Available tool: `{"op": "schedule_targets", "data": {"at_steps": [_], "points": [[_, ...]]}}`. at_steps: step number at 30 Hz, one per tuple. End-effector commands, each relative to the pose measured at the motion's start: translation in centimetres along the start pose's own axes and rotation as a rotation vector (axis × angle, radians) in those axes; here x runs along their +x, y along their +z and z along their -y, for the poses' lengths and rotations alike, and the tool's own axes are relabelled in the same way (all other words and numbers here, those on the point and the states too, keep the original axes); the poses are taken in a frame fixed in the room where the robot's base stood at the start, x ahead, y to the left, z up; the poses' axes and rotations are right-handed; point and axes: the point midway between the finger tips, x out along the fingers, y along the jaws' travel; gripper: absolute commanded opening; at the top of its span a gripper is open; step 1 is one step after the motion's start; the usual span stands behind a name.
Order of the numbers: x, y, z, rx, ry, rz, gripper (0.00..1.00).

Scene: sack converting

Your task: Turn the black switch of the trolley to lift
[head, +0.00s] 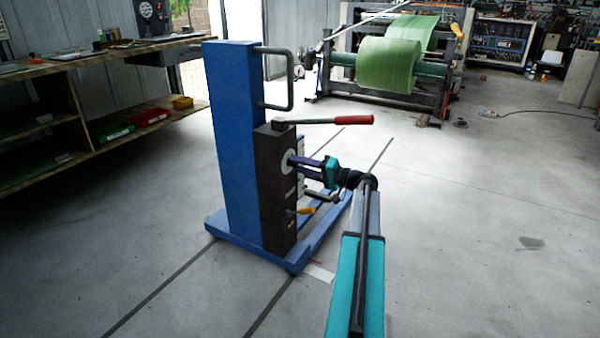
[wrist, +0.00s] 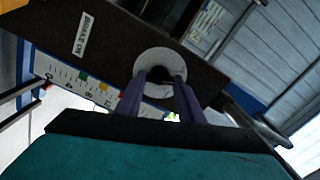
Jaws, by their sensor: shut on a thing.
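The trolley (head: 228,140) is a blue upright column on a blue base, with a dark control box (head: 278,205) on its front. A pale round dial plate (head: 286,168) is on the box. It also shows in the wrist view (wrist: 160,57). My gripper (head: 294,161) reaches the dial from the right. Its two purple fingers are at the plate in the wrist view (wrist: 160,80), shut on the black switch.
A red-handled lever (head: 345,121) sticks out above my gripper. A yellow-handled lever (head: 303,211) is below it. A "BRAKE ON" label (wrist: 84,33) and a scale with coloured marks (wrist: 85,82) are near the dial.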

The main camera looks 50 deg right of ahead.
Motion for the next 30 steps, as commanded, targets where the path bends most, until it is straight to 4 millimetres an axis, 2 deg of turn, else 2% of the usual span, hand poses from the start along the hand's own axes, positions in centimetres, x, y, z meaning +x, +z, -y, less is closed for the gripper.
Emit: {"op": "schedule_targets", "data": {"at_steps": [6, 15, 30], "points": [[-0.01, 0.19, -0.39, -0.193, 0.0, 0.001, 0.12], [0.0, 0.12, -0.24, -0.368, 0.001, 0.001, 0.12], [0.0, 0.03, -0.02, -0.423, 0.001, 0.001, 0.12]]}}
